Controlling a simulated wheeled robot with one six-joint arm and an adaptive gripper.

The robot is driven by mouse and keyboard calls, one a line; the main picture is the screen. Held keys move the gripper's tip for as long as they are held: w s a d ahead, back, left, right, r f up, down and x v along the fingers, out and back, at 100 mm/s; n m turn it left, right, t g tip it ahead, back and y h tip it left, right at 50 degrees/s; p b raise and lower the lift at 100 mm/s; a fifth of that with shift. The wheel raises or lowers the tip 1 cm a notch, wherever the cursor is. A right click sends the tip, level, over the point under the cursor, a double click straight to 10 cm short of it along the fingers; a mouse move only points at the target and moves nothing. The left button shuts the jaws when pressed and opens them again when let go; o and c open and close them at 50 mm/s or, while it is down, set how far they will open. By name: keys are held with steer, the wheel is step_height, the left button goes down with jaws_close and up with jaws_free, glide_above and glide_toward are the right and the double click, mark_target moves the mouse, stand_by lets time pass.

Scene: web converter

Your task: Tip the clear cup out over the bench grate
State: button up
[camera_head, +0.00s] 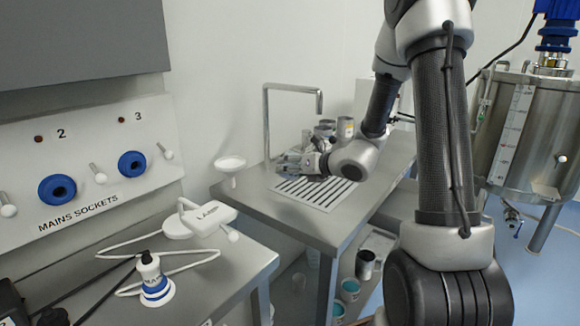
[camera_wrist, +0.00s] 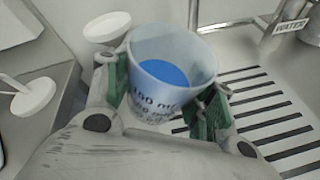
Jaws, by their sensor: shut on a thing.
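The clear cup (camera_wrist: 146,103) is between my gripper's green-padded fingers in the wrist view. It has dark print on its side and blue contents inside. Its open rim faces up toward the camera, and it looks about upright. My gripper (camera_wrist: 166,96) is shut on the cup's sides. In the head view my gripper (camera_head: 292,163) is low over the back left part of the bench grate (camera_head: 328,201), and the cup is hard to make out there. The slotted grate (camera_wrist: 268,108) shows to the right of the cup in the wrist view.
A bent metal pipe (camera_head: 266,122) rises behind the grate. Metal containers (camera_head: 345,129) stand at the back of the bench, close to my gripper. A white round dish (camera_head: 230,163) is at the left. The grate's front part is clear. A large steel tank (camera_head: 540,135) stands at the right.

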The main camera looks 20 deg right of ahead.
steer(key=shift+w+d+f+m+y, duration=0.15)
steer(key=shift+d+f+m+y, duration=0.45)
steer(key=shift+f+m, duration=0.15)
steer(key=shift+a+f+m+y, duration=0.1)
steer(key=shift+f+m+y, duration=0.6)
steer(key=shift+m, duration=0.45)
steer(key=shift+r+m+t+y, duration=0.15)
steer(key=shift+r+m+y, duration=0.25)
steer(key=shift+m, duration=0.35)
steer(key=shift+r+m+t+y, duration=0.15)
steer(key=shift+r+m+y, duration=0.25)
steer(key=shift+m, duration=0.35)
steer(key=shift+w+d+r+m+t+y, duration=0.1)
steer(key=shift+d+r+m+t+y, duration=0.15)
steer(key=shift+m, duration=0.4)
steer(key=shift+d+r+m+t+y, duration=0.15)
steer(key=shift+r+m, duration=0.15)
steer(key=shift+m, duration=0.3)
steer(key=shift+w+d+r+m+t+y, duration=0.1)
steer(key=shift+d+r+m+t+y, duration=0.15)
steer(key=shift+m, duration=0.4)
steer(key=shift+a+r, duration=0.1)
